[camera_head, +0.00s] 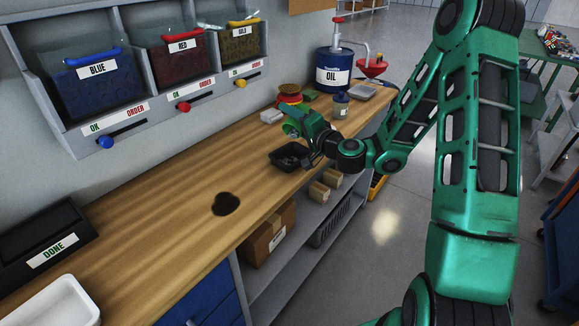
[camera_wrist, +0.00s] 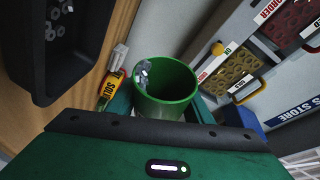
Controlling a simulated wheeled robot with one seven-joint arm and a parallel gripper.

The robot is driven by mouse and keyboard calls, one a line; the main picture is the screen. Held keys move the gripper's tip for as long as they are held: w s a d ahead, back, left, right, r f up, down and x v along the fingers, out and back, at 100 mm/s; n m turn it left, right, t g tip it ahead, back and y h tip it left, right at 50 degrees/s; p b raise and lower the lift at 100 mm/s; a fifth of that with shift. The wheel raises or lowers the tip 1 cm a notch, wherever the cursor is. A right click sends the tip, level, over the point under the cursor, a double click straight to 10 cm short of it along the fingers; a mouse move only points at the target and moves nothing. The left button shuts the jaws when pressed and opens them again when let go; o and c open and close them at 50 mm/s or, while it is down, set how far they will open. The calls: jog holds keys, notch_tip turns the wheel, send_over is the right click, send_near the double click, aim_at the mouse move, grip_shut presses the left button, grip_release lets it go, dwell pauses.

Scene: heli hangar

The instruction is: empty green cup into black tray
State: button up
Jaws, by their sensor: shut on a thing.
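My gripper (camera_head: 305,129) is shut on the green cup (camera_head: 290,127), just above the black tray (camera_head: 274,160) on the bench. The wrist view shows the cup (camera_wrist: 180,80) between my fingers (camera_wrist: 160,105), its open mouth in sight. The cup looks tilted toward the bench. Shiny metal pieces, like nuts, lie at the left side of its mouth. The black tray (camera_wrist: 75,70) is at upper left in the wrist view, with several metal nuts (camera_wrist: 58,18) in it. The cup's lower part is hidden by my gripper.
A blue oil drum (camera_head: 333,73), a small dark bottle (camera_head: 341,106) and red spools (camera_head: 290,93) stand behind my gripper. Labelled wall bins (camera_head: 95,85) line the left. A black DONE tray (camera_head: 45,240) is at near left. The middle bench has a dark stain (camera_head: 226,204).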

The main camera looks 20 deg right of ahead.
jog(key=shift+s+a+r+n, duration=0.1)
jog(key=shift+r+n, duration=0.05)
jog(key=shift+n, duration=0.25)
jog(key=shift+c, duration=0.2)
dwell(0.8)
jog(key=shift+w+d+f+m+g, duration=0.2)
jog(key=shift+f+m, duration=0.1)
jog(key=shift+m, duration=0.35)
jog(key=shift+w+d+f+m+g, duration=0.15)
jog(key=shift+f+m+g, duration=0.1)
jog(key=shift+m, duration=0.4)
jog(key=shift+f, duration=0.1)
